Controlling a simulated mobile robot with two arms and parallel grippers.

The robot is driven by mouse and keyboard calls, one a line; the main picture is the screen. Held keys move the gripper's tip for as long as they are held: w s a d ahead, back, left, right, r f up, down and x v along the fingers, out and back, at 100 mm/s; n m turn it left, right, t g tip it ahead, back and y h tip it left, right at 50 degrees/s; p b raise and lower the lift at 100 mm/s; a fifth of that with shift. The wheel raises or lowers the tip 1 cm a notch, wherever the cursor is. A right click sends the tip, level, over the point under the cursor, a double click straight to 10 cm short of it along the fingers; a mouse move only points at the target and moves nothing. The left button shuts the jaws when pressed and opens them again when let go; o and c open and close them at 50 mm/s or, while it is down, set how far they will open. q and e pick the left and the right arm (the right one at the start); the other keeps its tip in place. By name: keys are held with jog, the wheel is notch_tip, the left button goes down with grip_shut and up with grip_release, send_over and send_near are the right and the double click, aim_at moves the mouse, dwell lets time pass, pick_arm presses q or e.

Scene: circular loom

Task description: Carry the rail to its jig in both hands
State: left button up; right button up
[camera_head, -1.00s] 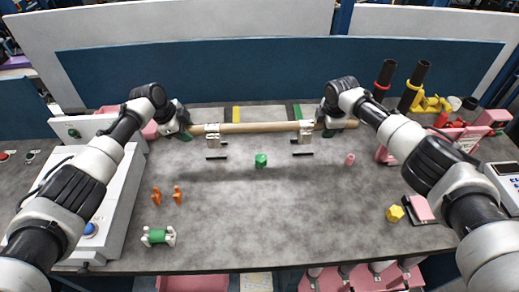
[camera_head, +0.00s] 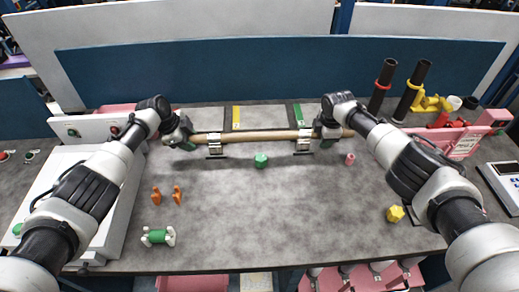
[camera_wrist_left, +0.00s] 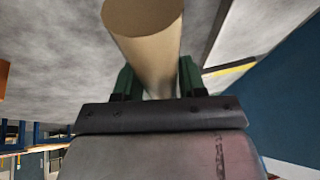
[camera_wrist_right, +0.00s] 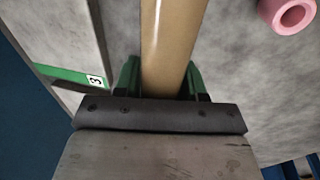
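The rail (camera_head: 258,136) is a long pale wooden rod, held roughly level across the back of the table. My left gripper (camera_head: 182,139) is shut on it near its left end; the left wrist view shows the rod (camera_wrist_left: 145,45) between green fingers. My right gripper (camera_head: 326,133) is shut on it towards its right end; the rod (camera_wrist_right: 170,50) also lies between green fingers in the right wrist view. Two silver brackets, left (camera_head: 214,147) and right (camera_head: 303,142), show at the rail, just above dark strips on the table. I cannot tell whether they touch the strips.
Yellow (camera_head: 236,117) and green (camera_head: 298,114) strips lie behind the rail. A green block (camera_head: 261,160) and pink ring (camera_head: 350,159) stand in front. Orange pieces (camera_head: 177,195), a green-white spool (camera_head: 158,236) and a yellow block (camera_head: 395,214) lie nearer. The middle front is clear.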

pick_arm(q)
jog(key=shift+o, duration=1.4)
jog(key=shift+s, duration=0.1)
pick_arm(e)
jog(key=shift+o, duration=1.4)
jog(key=shift+r, duration=0.1)
pick_arm(q)
notch_tip(320, 180, up, 10)
jog(key=shift+f, duration=0.1)
pick_arm(e)
notch_tip(320, 180, up, 12)
jog(key=s, duration=0.2)
jog(key=shift+s, duration=0.2)
